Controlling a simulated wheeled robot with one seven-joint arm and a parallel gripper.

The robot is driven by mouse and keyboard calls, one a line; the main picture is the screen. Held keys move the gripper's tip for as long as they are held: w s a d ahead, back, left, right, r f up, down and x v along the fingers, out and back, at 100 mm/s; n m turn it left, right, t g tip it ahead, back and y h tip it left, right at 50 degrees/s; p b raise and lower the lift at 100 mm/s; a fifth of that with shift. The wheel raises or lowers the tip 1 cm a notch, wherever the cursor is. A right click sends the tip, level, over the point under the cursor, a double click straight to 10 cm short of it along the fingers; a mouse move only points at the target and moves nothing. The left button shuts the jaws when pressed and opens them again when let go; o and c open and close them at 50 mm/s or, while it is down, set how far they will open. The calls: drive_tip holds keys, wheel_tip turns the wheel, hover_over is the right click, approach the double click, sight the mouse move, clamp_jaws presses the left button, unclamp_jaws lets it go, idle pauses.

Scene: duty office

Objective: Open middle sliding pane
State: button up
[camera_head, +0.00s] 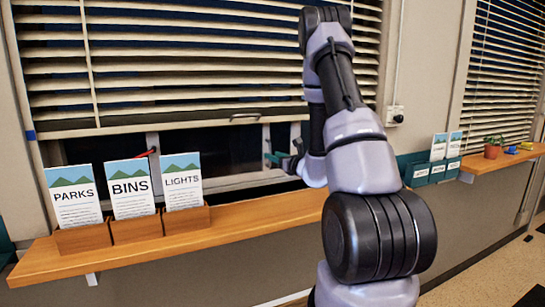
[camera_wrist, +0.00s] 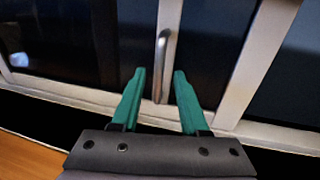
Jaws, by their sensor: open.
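The window (camera_head: 229,150) has white-framed sliding panes with dark glass below a lowered blind. My arm hides part of it in the head view. In the wrist view, a pale upright frame member (camera_wrist: 172,15) stands between dark panes and carries a vertical metal bar handle (camera_wrist: 162,62). My gripper (camera_wrist: 159,72) has two teal fingers, open, with the handle lined up between their tips. I cannot tell whether the fingers touch it. In the head view, my gripper (camera_head: 274,158) is small, at the window just left of my arm.
A wooden sill (camera_head: 250,216) runs below the window. Leaflet holders labelled PARKS (camera_head: 83,238), BINS (camera_head: 137,228) and LIGHTS (camera_head: 186,219) stand on its left part. The blind (camera_head: 190,60) hangs above.

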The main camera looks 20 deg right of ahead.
drive_tip(key=v, duration=0.9)
drive_tip(key=shift+s, duration=0.1)
drive_tip(key=s+a+r+n+g+y, duration=0.35)
drive_tip(key=a+r+n+y, duration=0.45)
drive_tip(key=a, duration=0.4)
drive_tip(key=s+a+r+n+g+y, duration=0.2)
drive_tip(key=s+a+r+n+g, duration=0.3)
drive_tip(key=s+a+n+g, duration=0.45)
drive_tip(key=s+n+g+h, duration=0.2)
drive_tip(key=s+n+h, duration=0.4)
drive_tip(key=s+n, duration=0.3)
drive_tip(key=s+d+r+n+t+h, duration=0.2)
drive_tip(key=d+r+n+t+h, duration=0.1)
drive_tip(key=d+r+h, duration=0.3)
drive_tip(key=shift+s+d+t, duration=0.4)
drive_tip(key=shift+d+t, duration=0.3)
drive_tip(key=shift+t, duration=0.1)
